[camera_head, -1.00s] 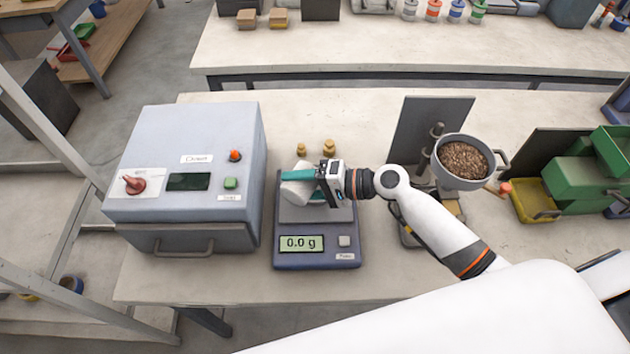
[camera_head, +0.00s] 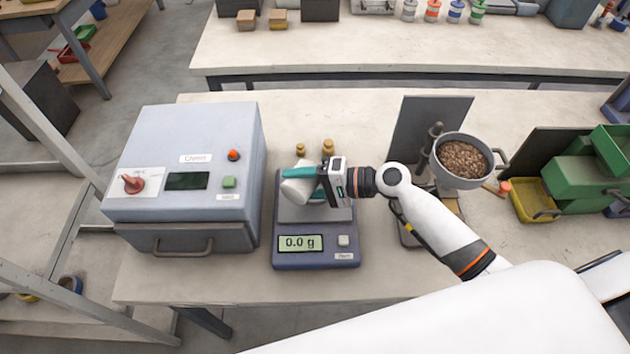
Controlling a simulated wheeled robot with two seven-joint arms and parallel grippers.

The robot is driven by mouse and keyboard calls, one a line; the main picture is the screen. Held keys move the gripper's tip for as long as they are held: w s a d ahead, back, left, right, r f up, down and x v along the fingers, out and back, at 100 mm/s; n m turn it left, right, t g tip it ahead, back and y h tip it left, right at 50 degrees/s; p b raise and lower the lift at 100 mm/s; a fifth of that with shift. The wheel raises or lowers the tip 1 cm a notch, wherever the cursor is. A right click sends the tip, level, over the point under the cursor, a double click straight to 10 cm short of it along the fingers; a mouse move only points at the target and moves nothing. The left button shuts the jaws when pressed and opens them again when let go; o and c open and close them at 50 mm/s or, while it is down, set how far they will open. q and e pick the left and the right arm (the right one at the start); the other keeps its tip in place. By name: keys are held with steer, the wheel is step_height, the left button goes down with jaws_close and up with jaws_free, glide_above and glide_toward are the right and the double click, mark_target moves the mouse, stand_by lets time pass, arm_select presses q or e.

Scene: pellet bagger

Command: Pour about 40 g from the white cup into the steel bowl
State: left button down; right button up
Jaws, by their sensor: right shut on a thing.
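My right gripper (camera_head: 305,184) is shut on the white cup (camera_head: 296,190), with a teal finger on each side of it. It holds the cup tilted over the scale (camera_head: 318,250), whose display reads 0.0 g. The inside of the cup and its contents cannot be seen. I cannot make out the steel bowl under the cup; the cup and gripper cover much of the scale's pan. My left gripper is not in view.
A grey machine (camera_head: 184,170) with a red knob stands left of the scale. Two brass weights (camera_head: 328,148) stand behind the scale. A hopper of brown pellets (camera_head: 462,160) is at right, beside green bins (camera_head: 575,182) and a yellow bin (camera_head: 533,204).

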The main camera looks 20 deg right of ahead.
steer(key=shift+w+a, duration=0.1)
steer(key=shift+w, duration=0.15)
steer(key=shift+r, duration=0.1)
steer(key=shift+s, duration=0.2)
steer(key=shift+w+m, duration=0.3)
steer(key=shift+s+d+r, duration=0.1)
steer(key=shift+s+d, duration=0.1)
steer(key=shift+s, duration=0.05)
steer(key=shift+w, duration=0.1)
steer(key=shift+w+a+y, duration=0.1)
steer(key=shift+w+y, duration=0.05)
steer(key=shift+y, duration=0.25)
steer(key=shift+s+r, duration=0.1)
steer(key=shift+s, duration=0.1)
steer(key=shift+b, duration=0.3)
